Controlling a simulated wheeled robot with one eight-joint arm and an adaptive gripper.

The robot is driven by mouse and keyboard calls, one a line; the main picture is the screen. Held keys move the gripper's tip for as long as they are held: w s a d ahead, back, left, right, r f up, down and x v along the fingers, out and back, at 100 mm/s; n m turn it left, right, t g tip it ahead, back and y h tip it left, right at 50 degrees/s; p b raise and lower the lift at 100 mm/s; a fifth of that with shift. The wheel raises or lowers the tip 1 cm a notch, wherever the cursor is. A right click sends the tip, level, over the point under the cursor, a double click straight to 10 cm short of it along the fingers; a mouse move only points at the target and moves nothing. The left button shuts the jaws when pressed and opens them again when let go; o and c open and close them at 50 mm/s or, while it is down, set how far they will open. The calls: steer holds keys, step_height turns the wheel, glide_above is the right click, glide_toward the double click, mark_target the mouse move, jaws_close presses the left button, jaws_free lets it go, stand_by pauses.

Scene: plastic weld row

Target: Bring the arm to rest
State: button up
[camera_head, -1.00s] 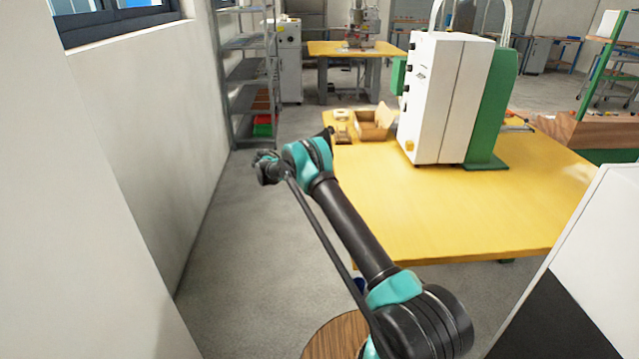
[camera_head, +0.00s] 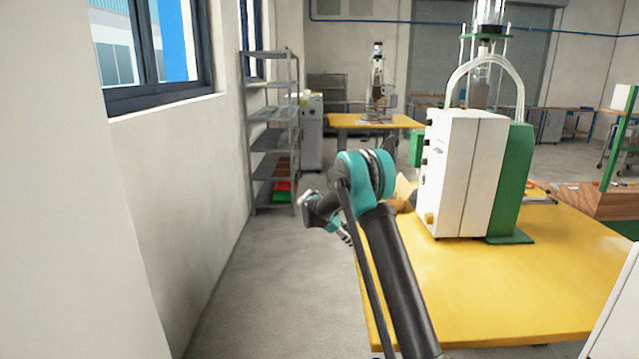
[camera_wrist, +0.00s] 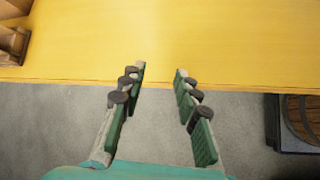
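My gripper (camera_wrist: 159,72) is open and empty in the wrist view, its two fingers apart with only the table edge and grey floor showing between and beyond them. In the head view my arm reaches up from the lower edge to a teal joint and bends at the left side of the yellow table (camera_head: 480,300). The table also shows in the wrist view (camera_wrist: 200,35).
A white and green machine (camera_head: 462,175) stands on the table, with a partly hidden cardboard box (camera_head: 404,190) beside it. A grey shelf rack (camera_head: 270,135) stands by the left wall. The floor (camera_head: 270,290) between wall and table is clear.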

steer(key=s+d+r+m+y, duration=0.2)
steer(key=s+m, duration=0.1)
steer(key=s, duration=0.5)
steer(key=s+d+r+m+y, duration=0.1)
steer(key=s+d+r+m, duration=0.15)
steer(key=s, duration=0.55)
steer(key=s+d+r+m+y, duration=0.2)
steer(key=s+d, duration=0.1)
steer(key=s, duration=0.5)
steer(key=s+f+m+t+y, duration=0.1)
steer(key=s+m, duration=0.3)
steer(key=s, duration=0.8)
steer(key=s+a+f+m+t+y, duration=0.1)
steer(key=s+f+m, duration=0.3)
steer(key=s, duration=0.8)
steer(key=shift+y, duration=0.7)
steer(key=shift+s+a+f, duration=0.1)
steer(key=shift+s, duration=0.05)
